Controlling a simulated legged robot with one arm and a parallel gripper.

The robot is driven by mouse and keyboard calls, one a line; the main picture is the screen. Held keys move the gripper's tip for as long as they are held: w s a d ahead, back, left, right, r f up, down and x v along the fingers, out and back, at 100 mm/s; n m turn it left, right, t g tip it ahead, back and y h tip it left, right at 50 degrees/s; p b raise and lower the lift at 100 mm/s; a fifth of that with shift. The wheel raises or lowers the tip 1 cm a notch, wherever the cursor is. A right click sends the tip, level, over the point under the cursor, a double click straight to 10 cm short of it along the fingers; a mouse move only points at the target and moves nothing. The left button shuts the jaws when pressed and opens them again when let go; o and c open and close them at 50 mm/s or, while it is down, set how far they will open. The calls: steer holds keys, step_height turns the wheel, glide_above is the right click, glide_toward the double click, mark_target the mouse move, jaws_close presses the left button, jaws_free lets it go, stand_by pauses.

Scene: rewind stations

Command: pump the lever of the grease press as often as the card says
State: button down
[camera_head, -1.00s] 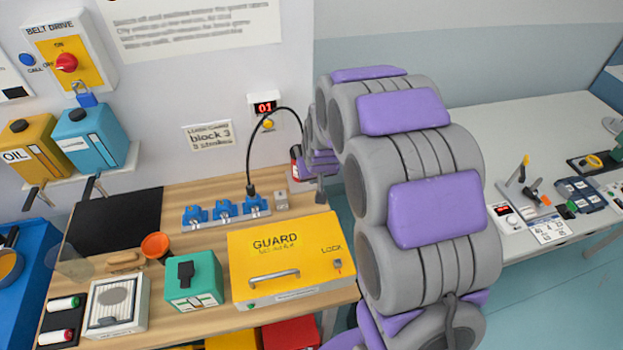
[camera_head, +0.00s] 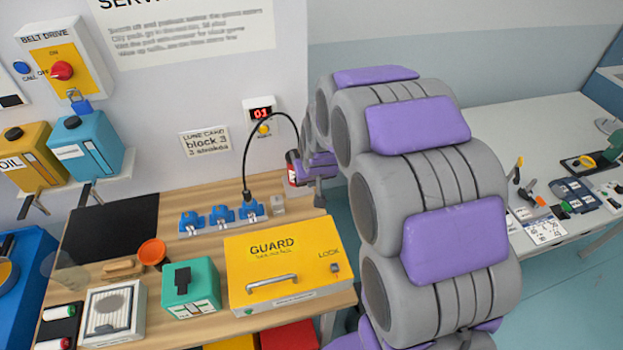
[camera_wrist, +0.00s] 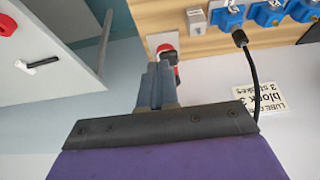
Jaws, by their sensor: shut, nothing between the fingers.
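The lube card (camera_head: 204,142) on the wall reads "block 3, 3 strokes"; it also shows upside down in the wrist view (camera_wrist: 262,98). A red display (camera_head: 262,113) above it reads 01. The grease press (camera_head: 293,168), red and white, stands at the bench's back right, mostly hidden by my arm; part shows behind my fingers in the wrist view (camera_wrist: 163,42). I cannot make out its lever. A black hose (camera_head: 246,160) ends at the rightmost blue block (camera_head: 251,208). My gripper (camera_wrist: 157,72) is shut and empty, close to the press; contact cannot be told.
A yellow guard box (camera_head: 287,262) and a green box (camera_head: 190,287) stand at the bench front. A small grey block (camera_head: 278,205) sits beside the blue blocks. A white table (camera_head: 510,130) stands at right.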

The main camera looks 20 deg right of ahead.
steer(key=w+r+g+b, duration=0.1)
steer(key=w+r+b, duration=0.3)
steer(key=r+b, duration=0.2)
steer(key=shift+a+r+b, duration=0.25)
steer(key=shift+r+b, duration=0.05)
stand_by(0.3)
steer(key=s+b+x, duration=0.1)
steer(key=b+x, duration=0.2)
steer(key=x, duration=1.1)
steer(key=shift+s, duration=0.15)
steer(key=shift+f, duration=0.2)
